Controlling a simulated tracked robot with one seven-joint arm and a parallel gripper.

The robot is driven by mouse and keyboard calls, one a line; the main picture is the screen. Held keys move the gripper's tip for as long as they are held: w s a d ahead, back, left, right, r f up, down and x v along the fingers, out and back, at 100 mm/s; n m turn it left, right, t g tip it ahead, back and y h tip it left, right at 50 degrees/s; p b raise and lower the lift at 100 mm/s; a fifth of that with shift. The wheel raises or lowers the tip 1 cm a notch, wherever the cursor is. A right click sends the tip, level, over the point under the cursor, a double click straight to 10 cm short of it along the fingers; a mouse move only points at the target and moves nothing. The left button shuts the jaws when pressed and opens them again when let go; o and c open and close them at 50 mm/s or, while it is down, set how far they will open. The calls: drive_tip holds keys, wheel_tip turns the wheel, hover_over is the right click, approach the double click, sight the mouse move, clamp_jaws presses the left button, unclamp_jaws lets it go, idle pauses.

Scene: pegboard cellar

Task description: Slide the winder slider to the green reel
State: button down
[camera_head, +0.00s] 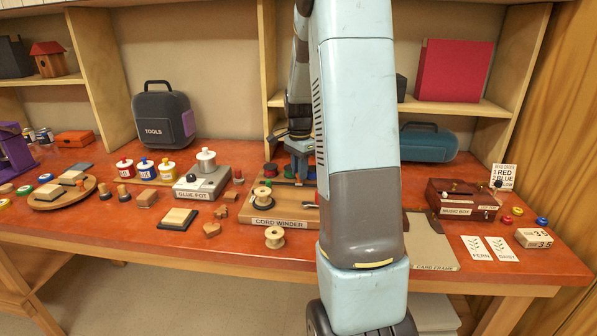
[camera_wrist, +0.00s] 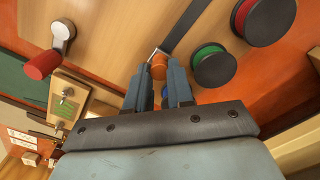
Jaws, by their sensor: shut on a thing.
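The cord winder (camera_head: 245,212) is a wooden board on the red bench. My gripper (camera_head: 298,148) reaches down over its back part. In the wrist view, my gripper (camera_wrist: 158,78) is shut on the orange-brown knob of the winder slider (camera_wrist: 158,66), at the visible end of a dark rail (camera_wrist: 188,25). The green reel (camera_wrist: 212,66) is to the right of the knob, apart from it. The red reel (camera_wrist: 262,20) is farther up and right. My fingers hide part of the board. In the head view my arm covers the winder's right part.
A crank with a red handle (camera_wrist: 42,65) is at the wrist view's left. The glue pot (camera_head: 203,184) is to the left; the card frame (camera_head: 432,245) and music box (camera_head: 462,198) are to the right.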

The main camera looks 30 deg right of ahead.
sight(289, 183)
drive_tip(key=w+a, duration=0.2)
drive_tip(key=shift+w+a, duration=0.1)
drive_tip(key=shift+a, duration=0.3)
drive_tip(key=c, duration=1)
unclamp_jaws()
wheel_tip(289, 183, up, 14)
drive_tip(key=shift+f, duration=0.15)
